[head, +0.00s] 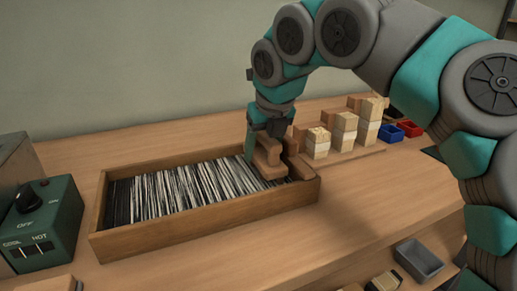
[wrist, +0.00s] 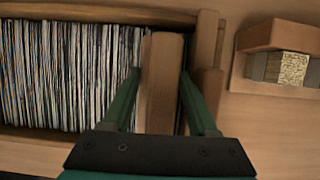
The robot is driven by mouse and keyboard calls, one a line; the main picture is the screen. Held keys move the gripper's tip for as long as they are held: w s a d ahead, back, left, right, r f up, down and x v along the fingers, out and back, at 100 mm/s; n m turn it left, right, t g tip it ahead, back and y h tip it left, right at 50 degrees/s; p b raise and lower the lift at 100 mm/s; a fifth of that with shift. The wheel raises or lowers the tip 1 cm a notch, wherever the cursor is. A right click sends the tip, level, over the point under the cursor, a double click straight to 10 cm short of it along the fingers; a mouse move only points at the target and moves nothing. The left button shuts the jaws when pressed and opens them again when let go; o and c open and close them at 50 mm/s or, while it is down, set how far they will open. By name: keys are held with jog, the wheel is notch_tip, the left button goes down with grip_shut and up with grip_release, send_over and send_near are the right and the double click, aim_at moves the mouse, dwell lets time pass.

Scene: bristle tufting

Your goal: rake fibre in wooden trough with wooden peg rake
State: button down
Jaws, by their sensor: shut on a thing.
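The wooden trough (head: 196,232) stands on the bench, filled with black and white fibre (head: 180,190) lying in strips across it. The fibre also shows at the left of the wrist view (wrist: 70,75). My gripper (head: 268,138) is at the trough's right end, shut on the wooden peg rake (head: 268,162). In the wrist view the two green fingers of my gripper (wrist: 165,95) stand either side of the rake's wooden block (wrist: 163,75). The rake is over the right end of the fibre. Its pegs are hidden, and I cannot tell whether they touch the fibre.
A dark green control box (head: 45,222) with a knob stands left of the trough. Behind and right, several bristle blocks (head: 344,128) stand on a wooden rack, with blue (head: 391,134) and red (head: 410,129) bins beyond. A grey tray (head: 418,260) is at front right. Bench between is clear.

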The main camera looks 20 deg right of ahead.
jog(key=shift+d, duration=0.15)
jog(key=a, duration=0.9)
jog(key=s+a, duration=0.1)
jog(key=a, duration=1.8)
jog(key=shift+s+a, duration=0.3)
jog(key=shift+a, duration=0.05)
jog(key=shift+w+d, duration=0.1)
jog(key=shift+d, duration=1.4)
jog(key=shift+a, duration=0.1)
jog(key=shift+a, duration=1.55)
jog(key=shift+r, duration=0.1)
